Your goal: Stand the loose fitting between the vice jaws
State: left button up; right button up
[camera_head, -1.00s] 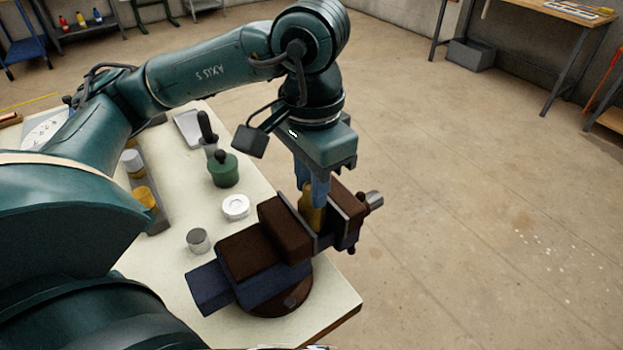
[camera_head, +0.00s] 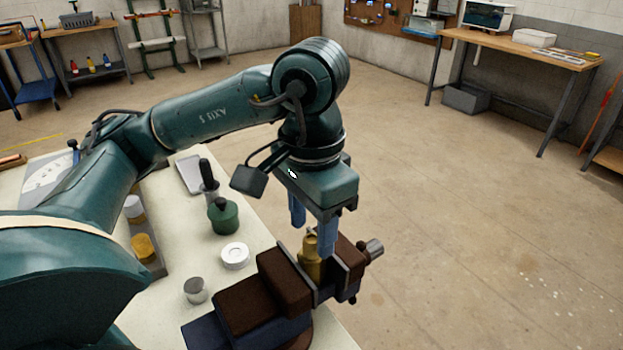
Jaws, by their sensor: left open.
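The brass fitting (camera_head: 310,259) stands upright between the jaws of the vice (camera_head: 283,277), with its lower end hidden by the near jaw. The vice is dark brown and blue, at the front right edge of the bench. My left gripper (camera_head: 313,236) is open just above the vice and points down. Its fingers are apart, one left of the fitting's top and one to its right. Whether the right finger touches the fitting I cannot tell. My right gripper is not in view.
On the pale bench (camera_head: 240,288) are a green container (camera_head: 223,217), a white ring-shaped piece (camera_head: 235,256) and a grey metal cup (camera_head: 195,290). A grey tray with a yellow piece (camera_head: 144,248) lies further left. The floor to the right is clear.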

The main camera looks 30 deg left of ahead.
pick_arm(q)
notch_tip(320, 180, up, 12)
jog(key=p, duration=0.2)
jog(key=shift+f, duration=0.25)
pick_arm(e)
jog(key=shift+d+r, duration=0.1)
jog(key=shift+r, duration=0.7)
pick_arm(q)
jog(key=shift+s, duration=0.1)
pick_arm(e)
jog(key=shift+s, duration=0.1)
